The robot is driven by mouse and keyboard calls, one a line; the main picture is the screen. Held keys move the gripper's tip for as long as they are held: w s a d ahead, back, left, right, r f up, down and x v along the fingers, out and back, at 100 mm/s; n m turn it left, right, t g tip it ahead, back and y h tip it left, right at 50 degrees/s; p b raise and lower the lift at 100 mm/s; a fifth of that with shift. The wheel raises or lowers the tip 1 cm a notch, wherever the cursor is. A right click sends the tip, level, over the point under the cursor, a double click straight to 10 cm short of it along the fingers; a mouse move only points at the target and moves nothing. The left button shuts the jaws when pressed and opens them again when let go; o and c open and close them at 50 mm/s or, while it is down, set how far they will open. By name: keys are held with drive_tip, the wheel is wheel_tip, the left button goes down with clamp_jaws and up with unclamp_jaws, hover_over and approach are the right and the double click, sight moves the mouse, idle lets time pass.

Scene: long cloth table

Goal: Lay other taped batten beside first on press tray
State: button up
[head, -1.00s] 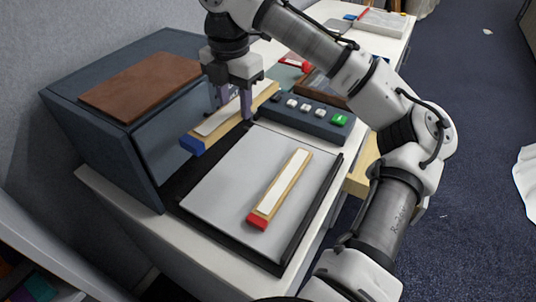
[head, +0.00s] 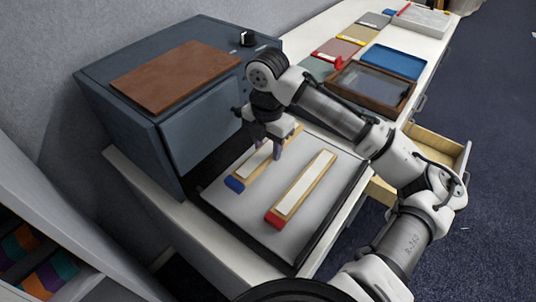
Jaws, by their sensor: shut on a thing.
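The press tray (head: 255,212) is a light grey plate in a dark frame, pulled out in front of the dark blue-grey press (head: 205,125). A batten with a red end (head: 303,187) lies on its right part. My gripper (head: 264,148) is shut on the other batten, which has a blue end (head: 236,184) and a white strip on top. This batten is at the tray's left part, roughly parallel to the red-ended one with a gap between them. It appears low over or touching the tray; I cannot tell which. Its far part is partly hidden by my gripper.
A brown board (head: 176,76) lies on top of the press. Behind the tray are a brown-framed box (head: 371,86), a blue tray (head: 393,61) and several coloured sheets. A drawer (head: 432,158) stands open at the right. Shelves (head: 50,250) are at lower left.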

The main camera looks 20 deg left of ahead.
sight(268, 158)
drive_tip(key=shift+f+p, duration=0.35)
drive_tip(key=shift+f, duration=1.9)
drive_tip(key=shift+f, duration=0.15)
drive_tip(key=o, duration=1)
drive_tip(key=shift+o, duration=0.2)
wheel_tip(268, 158, up, 12)
drive_tip(key=shift+r+b, duration=0.2)
drive_tip(key=shift+b, duration=1.05)
